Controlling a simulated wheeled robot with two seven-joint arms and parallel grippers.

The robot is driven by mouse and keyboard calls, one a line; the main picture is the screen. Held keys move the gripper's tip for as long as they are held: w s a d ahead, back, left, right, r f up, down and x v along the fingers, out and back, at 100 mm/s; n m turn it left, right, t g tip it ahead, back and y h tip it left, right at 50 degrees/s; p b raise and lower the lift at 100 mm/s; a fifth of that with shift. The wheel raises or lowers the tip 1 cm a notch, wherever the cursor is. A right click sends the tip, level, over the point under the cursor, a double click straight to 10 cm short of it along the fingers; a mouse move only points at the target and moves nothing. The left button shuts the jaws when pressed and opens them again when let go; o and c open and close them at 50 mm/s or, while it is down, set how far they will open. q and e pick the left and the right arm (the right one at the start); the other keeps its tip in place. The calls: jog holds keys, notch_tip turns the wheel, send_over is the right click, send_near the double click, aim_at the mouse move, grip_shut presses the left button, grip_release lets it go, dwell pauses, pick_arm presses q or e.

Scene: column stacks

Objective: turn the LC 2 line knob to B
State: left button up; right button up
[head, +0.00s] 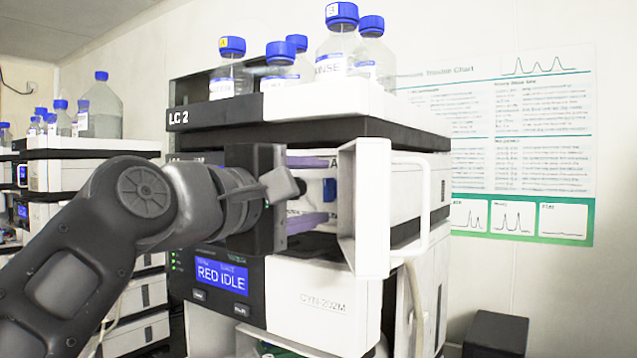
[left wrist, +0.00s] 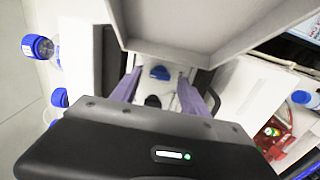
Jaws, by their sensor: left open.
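The LC 2 stack (head: 180,117) stands in the middle of the head view, its label on the dark top tray. My left gripper (head: 318,190) reaches across its front, two purple fingers spread one above the other. A small blue knob-like part (head: 330,189) shows between the fingers near the white panel. In the left wrist view, the blue part (left wrist: 160,72) lies between the fingertips (left wrist: 160,82), with a dark round part (left wrist: 153,101) nearer the palm. I see no clear contact. Knob markings cannot be read. My right gripper is not in view.
A white door-like panel (head: 373,210) stands out from the stack just right of my fingers. Blue-capped bottles (head: 340,45) stand on top. Another stack (head: 70,150) is at left; a chart (head: 530,140) hangs on the wall.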

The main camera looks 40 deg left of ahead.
pick_arm(q)
jog(key=shift+w, duration=0.85)
grip_shut()
